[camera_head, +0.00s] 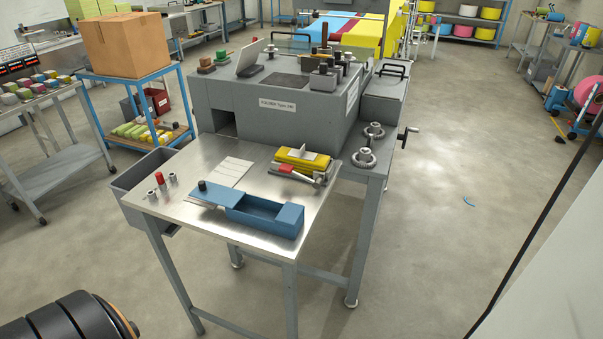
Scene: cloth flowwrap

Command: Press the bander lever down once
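A small banding-like device (302,172) with a red block and a metal bar sits on the steel table, beside a yellow folded stack (302,157) with a pale upright piece on top. A blue open-topped unit (264,215) with a flat blue arm (217,194) and a black knob (202,185) lies at the table's front. I cannot tell for certain which of these is the bander lever. Neither of my grippers shows in the head view. Only a dark rounded part of my own body shows at the lower left.
The steel table (190,212) also holds a white sheet (232,171) and small red and grey pieces (160,184). A large grey machine (285,110) stands behind it, with a side crank (406,137) at right. A blue cart (181,72) stands left.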

